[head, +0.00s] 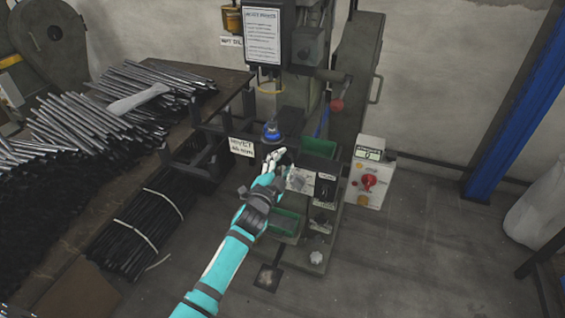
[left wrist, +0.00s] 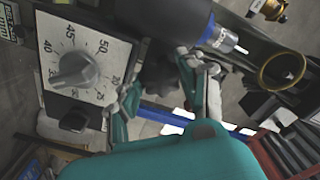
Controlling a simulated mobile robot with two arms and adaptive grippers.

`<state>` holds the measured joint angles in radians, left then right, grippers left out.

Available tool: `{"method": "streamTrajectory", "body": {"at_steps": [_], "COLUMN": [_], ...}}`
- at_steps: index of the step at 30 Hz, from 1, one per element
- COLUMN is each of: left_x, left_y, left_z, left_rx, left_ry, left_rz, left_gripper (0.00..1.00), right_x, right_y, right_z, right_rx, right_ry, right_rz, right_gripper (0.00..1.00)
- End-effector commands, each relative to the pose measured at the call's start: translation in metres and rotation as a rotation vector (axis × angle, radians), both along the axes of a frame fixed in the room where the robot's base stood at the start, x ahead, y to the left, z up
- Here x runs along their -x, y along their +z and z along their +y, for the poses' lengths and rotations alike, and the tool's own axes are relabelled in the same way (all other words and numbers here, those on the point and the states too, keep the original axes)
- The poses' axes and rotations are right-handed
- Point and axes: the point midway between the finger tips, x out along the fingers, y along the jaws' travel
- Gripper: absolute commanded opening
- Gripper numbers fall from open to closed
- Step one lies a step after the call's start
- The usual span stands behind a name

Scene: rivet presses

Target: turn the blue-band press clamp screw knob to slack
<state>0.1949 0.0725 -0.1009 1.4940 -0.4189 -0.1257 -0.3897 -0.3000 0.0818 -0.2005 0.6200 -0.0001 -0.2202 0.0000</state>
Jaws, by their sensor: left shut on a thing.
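The press (head: 305,90) stands at the middle of the head view. A blue band (head: 272,132) rings its dark spindle, and the band also shows in the left wrist view (left wrist: 212,30). My left gripper (head: 277,160) reaches in below the band. In the left wrist view its two fingers (left wrist: 160,95) sit on either side of a dark clamp screw knob (left wrist: 160,72), shut on it. The fingers and the dim light hide part of the knob. My right gripper is in neither view.
A grey dial (left wrist: 75,72) with numbers is close beside the fingers. A white control box (head: 370,172) with a red knob stands right of the press. A green bin (head: 286,222) sits below. Metal rods (head: 90,115) cover the left bench.

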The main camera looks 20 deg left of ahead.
Motion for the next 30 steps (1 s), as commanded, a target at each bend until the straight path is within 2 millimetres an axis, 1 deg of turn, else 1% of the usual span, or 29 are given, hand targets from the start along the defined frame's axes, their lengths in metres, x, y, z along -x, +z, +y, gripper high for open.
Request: {"method": "streamTrajectory", "body": {"at_steps": [10, 11, 15, 16, 25, 28, 30], "left_x": [0.001, 0.001, 0.0, 0.0, 0.003, 0.012, 0.024], "left_y": [-0.002, -0.002, -0.002, -0.001, -0.001, -0.002, -0.002], "left_z": [0.0, 0.0, 0.0, 0.0, 0.0, 0.0, 0.0], "left_rx": [0.002, 0.002, 0.001, 0.001, 0.001, 0.001, 0.001], "left_ry": [0.0, 0.0, 0.0, 0.0, 0.0, 0.0, -0.001], "left_rz": [0.004, 0.004, 0.003, 0.003, 0.001, 0.002, 0.002], "left_gripper": [0.07, 0.41, 0.6, 0.62, 0.62, 0.62, 0.62], "right_x": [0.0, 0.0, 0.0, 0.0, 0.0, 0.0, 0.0], "right_y": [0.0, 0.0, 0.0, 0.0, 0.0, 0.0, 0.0], "right_z": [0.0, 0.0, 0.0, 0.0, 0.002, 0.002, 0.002], "right_rx": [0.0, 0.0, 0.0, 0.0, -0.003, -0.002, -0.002], "right_ry": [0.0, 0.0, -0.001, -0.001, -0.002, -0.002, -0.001], "right_rz": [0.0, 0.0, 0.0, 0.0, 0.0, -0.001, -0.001], "right_gripper": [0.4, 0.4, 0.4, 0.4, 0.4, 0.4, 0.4]}}
